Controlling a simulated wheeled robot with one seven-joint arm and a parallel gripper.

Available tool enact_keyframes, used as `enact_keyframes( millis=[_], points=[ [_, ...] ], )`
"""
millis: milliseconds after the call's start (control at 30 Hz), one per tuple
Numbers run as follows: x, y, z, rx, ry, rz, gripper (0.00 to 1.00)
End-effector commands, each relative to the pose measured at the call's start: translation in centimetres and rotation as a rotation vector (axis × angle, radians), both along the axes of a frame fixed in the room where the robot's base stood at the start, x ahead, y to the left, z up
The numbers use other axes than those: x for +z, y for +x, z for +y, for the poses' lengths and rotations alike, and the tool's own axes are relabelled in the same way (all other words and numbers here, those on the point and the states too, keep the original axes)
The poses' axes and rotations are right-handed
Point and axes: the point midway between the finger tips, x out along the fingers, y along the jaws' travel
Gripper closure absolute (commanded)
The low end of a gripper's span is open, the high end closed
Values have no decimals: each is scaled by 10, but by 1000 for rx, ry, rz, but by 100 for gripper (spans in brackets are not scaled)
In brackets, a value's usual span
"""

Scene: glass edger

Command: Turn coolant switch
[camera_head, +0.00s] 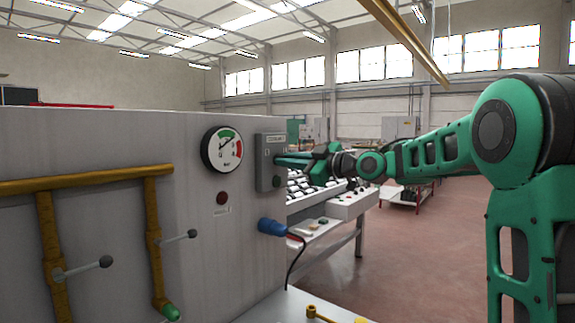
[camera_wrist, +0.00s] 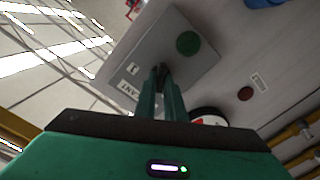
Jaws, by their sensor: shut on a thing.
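The coolant switch box (camera_head: 263,180) is a grey box on the side of the light grey machine panel, with a label reading COOLANT at its top. It also fills the upper middle of the wrist view (camera_wrist: 150,45), with a green button (camera_wrist: 188,43) on its face. My gripper (camera_head: 280,160) reaches in from the right with its fingers against the box face. In the wrist view, my gripper (camera_wrist: 162,72) is shut on the coolant switch knob, a small dark piece at the fingertips. The fingers mostly hide the knob, so its angle cannot be told.
A round pressure gauge (camera_head: 222,149) and a red button (camera_head: 222,198) are left of the box. A blue plug (camera_head: 271,227) with a black cable sticks out below. Yellow pipes (camera_head: 85,181) with lever handles run along the panel at left. Floor (camera_head: 420,255) at right is open.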

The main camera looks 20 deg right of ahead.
Motion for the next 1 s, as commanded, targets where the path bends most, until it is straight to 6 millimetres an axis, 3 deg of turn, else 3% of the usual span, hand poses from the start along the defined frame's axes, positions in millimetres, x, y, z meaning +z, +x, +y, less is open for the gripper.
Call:
enact_keyframes(
  millis=[1000],
  points=[
    [3,5,-6,-4,750,534,100]
  ],
)
